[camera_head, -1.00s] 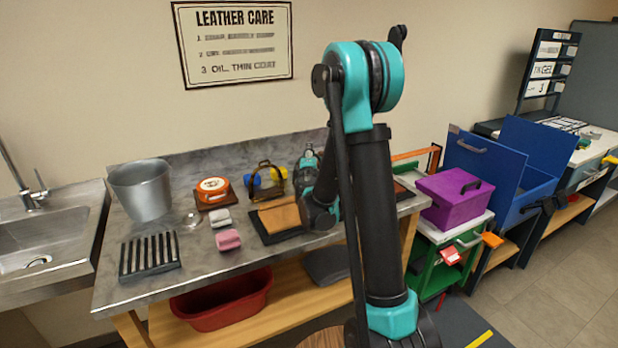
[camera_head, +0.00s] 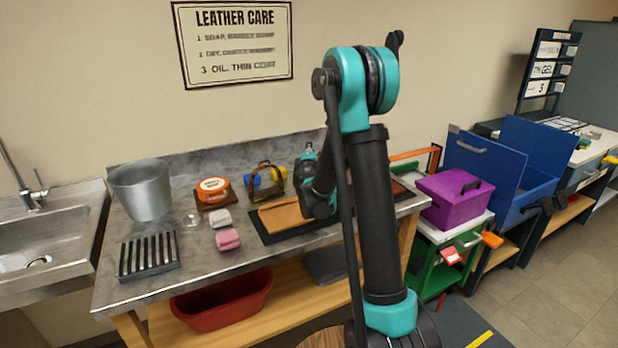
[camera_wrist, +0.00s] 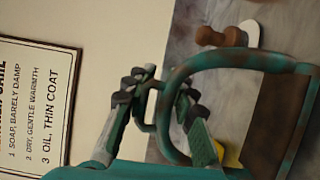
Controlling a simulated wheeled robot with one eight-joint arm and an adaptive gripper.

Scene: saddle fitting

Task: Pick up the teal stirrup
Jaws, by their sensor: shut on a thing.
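The teal stirrup (camera_wrist: 236,60) is a large rounded loop with brown, rust-like patches, close up in the wrist view. My gripper (camera_wrist: 160,98) is shut on one side of its curve, and the loop extends to the right of the fingers. A broad brown flat piece (camera_wrist: 275,115) shows inside the loop; I cannot tell whether it is part of the stirrup. In the head view my wrist is over the back of the bench, and my arm hides much of the gripper area. The stirrup cannot be made out clearly there.
The grey bench (camera_head: 115,290) carries a metal bucket (camera_head: 142,190), an orange round tin (camera_head: 213,189), a pink block (camera_head: 228,239) and a black rack (camera_head: 149,256). A brown basket (camera_head: 265,178) stands left of my wrist. A purple box (camera_head: 455,198) stands to the right.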

